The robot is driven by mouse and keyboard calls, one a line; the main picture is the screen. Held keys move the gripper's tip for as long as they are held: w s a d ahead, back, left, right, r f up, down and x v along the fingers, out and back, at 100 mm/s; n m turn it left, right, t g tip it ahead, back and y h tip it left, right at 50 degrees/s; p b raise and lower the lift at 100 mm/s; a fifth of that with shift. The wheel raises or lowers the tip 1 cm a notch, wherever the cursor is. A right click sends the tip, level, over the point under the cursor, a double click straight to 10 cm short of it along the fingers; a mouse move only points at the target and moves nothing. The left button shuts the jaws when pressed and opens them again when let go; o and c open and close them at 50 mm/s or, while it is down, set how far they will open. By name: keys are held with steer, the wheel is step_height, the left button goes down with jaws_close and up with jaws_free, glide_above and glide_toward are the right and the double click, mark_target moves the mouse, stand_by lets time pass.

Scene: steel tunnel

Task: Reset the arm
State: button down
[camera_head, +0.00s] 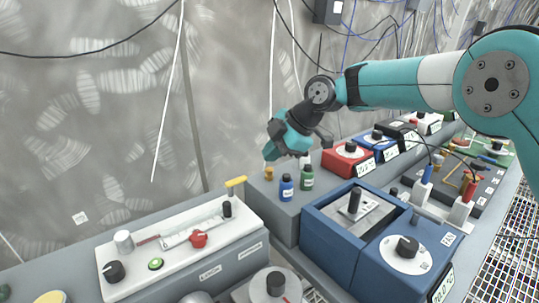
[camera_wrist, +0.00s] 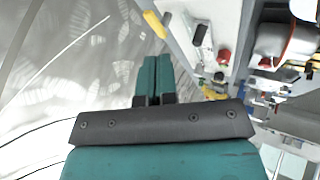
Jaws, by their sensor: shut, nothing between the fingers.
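My arm reaches in from the right in the head view, teal and white. My gripper (camera_head: 268,172) hangs in front of the grey wall, above the back edge of the bench near the small bottles. In the wrist view my gripper (camera_wrist: 155,62) shows two teal fingers pressed together with nothing between them. A blue bottle (camera_head: 286,188) and a green bottle (camera_head: 307,177) stand upright on a grey box just right of and below the gripper. A small yellow-orange item (camera_head: 268,173) shows right by the fingertips; I cannot tell whether they touch.
A white panel with knobs (camera_head: 180,250) lies at front left, with a yellow handle (camera_head: 236,182) behind it. A blue machine (camera_head: 340,235) stands at centre right. Red (camera_head: 348,158) and blue boxes line the bench behind. Cables hang on the wall (camera_head: 100,110); space before it is open.

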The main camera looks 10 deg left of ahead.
steer(key=s+d+r+m+h, duration=0.1)
steer(key=s+d+r+m, duration=0.25)
steer(key=s+d, duration=0.25)
steer(key=s+d+r+m, duration=0.2)
steer(key=s+d+m, duration=0.3)
steer(key=s+d, duration=0.1)
steer(key=s+d+f+m, duration=0.1)
steer(key=s+d+m, duration=0.2)
steer(key=s, duration=0.4)
steer(key=s+d+f+m+h, duration=0.1)
steer(key=s+d+m, duration=0.2)
steer(key=s+d, duration=0.2)
steer(key=s+d+f+m+g+h, duration=0.1)
steer(key=s+d+m, duration=0.2)
steer(key=s, duration=0.6)
steer(key=shift+s+d+f, duration=0.2)
steer(key=shift+s+d, duration=0.05)
steer(key=shift+d, duration=0.2)
steer(key=shift+m, duration=0.25)
